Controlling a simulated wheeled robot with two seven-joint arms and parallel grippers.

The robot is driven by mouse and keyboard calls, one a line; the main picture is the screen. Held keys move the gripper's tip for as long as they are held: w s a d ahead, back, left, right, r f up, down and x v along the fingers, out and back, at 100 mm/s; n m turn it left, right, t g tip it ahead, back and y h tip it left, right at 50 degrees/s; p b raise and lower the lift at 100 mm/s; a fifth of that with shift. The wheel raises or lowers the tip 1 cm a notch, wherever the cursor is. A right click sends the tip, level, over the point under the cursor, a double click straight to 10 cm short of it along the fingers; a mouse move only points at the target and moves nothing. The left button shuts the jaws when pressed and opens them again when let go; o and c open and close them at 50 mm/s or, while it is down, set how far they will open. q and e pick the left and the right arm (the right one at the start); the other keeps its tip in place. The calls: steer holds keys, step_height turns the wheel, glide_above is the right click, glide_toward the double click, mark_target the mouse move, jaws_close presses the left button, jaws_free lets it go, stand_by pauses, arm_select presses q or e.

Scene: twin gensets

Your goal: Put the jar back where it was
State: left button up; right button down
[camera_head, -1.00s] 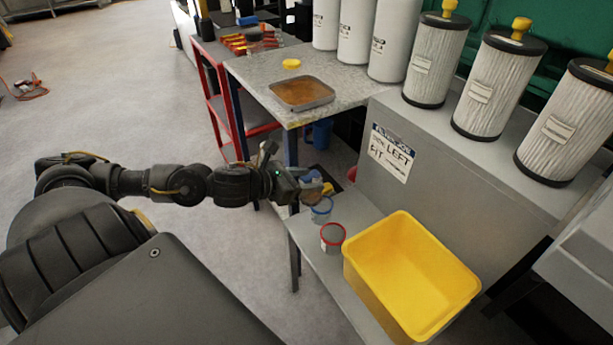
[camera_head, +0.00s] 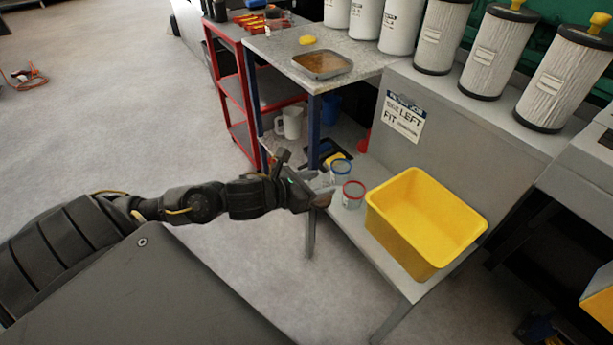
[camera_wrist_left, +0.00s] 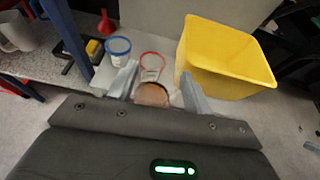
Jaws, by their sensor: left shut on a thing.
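My left gripper (camera_head: 316,194) is shut on a small round thing with a brown top (camera_wrist_left: 152,95), seemingly the jar; its sides are mostly hidden by the fingers. In the head view it is at the left edge of the grey low bench, just left of a red-rimmed jar (camera_head: 353,195). A blue-rimmed jar (camera_head: 341,168) stands behind that one. In the left wrist view the red-rimmed jar (camera_wrist_left: 152,68) is just beyond the held thing, and the blue-rimmed jar (camera_wrist_left: 117,47) is up and left. My right gripper is not in view.
A yellow bin (camera_head: 425,220) stands on the bench, right of the jars. A sign (camera_head: 403,118) is on the grey block behind. A table with a tray (camera_head: 322,65) and a red cart (camera_head: 240,95) stand beyond. White mugs (camera_head: 290,122) sit on a lower shelf.

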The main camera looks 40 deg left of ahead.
arm_select(q)
steer(key=w+d+r+n+y, duration=0.1)
steer(key=w+d+r, duration=0.25)
steer(key=d, duration=0.35)
steer(key=w+r+n+y, duration=0.2)
steer(key=w+r+y, duration=0.1)
steer(key=r, duration=0.9)
steer(key=shift+w, duration=0.55)
